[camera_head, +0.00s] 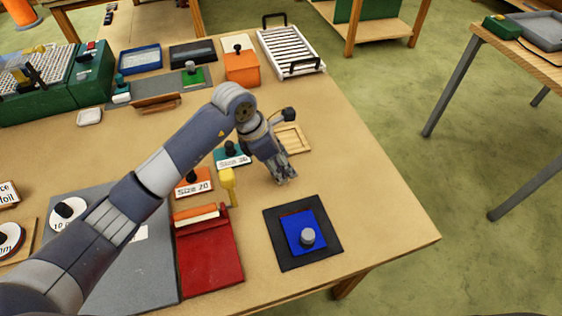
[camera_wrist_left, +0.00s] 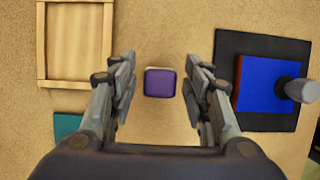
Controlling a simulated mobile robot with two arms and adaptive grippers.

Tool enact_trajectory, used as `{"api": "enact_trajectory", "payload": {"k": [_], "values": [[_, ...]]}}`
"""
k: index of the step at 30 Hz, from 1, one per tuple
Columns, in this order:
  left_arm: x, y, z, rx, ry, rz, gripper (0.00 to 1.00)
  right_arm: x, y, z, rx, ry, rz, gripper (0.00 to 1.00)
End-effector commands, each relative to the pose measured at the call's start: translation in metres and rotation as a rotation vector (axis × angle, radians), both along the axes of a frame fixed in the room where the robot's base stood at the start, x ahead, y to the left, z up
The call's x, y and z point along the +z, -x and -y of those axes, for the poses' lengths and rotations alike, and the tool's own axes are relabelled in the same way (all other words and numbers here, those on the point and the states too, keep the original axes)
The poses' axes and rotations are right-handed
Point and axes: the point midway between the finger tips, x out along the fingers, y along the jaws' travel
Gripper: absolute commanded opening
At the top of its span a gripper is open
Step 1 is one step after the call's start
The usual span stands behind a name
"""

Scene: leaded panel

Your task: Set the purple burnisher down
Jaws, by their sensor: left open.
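The purple burnisher (camera_wrist_left: 160,82) shows in the left wrist view as a small purple block with rounded corners, on the tan table top. My left gripper (camera_wrist_left: 162,85) is open, with one finger on each side of the burnisher and a clear gap to both. In the head view my left gripper (camera_head: 284,178) points down just above the table, between the wooden tray and the blue block. The burnisher cannot be made out there, hidden by the gripper. My right gripper is not in view.
A blue block with a grey knob (camera_head: 305,236) sits on a black mat (camera_head: 328,254) near the front. A shallow wooden tray (camera_head: 294,140) lies behind the gripper. A red tray (camera_head: 210,262), a yellow-handled tool (camera_head: 228,182) and labelled blocks stand to the left. The table's right side is clear.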

Motion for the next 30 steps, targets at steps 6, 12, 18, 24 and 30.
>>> {"api": "enact_trajectory", "payload": {"k": [6, 12, 18, 24, 30], "values": [[0.033, 0.002, -0.014, 0.001, -0.001, 0.007, 0.45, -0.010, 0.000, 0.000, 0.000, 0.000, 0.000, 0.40], [0.074, 0.007, -0.030, 0.002, 0.000, 0.007, 0.45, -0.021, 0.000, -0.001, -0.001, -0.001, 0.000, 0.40], [0.102, 0.012, -0.040, 0.001, 0.001, 0.003, 0.45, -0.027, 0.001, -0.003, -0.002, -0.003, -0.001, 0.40], [0.112, 0.014, -0.044, 0.000, 0.000, 0.000, 0.45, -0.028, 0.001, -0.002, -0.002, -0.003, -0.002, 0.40], [0.112, 0.014, -0.044, 0.000, 0.000, 0.000, 0.45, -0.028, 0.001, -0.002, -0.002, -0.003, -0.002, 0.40]]}}
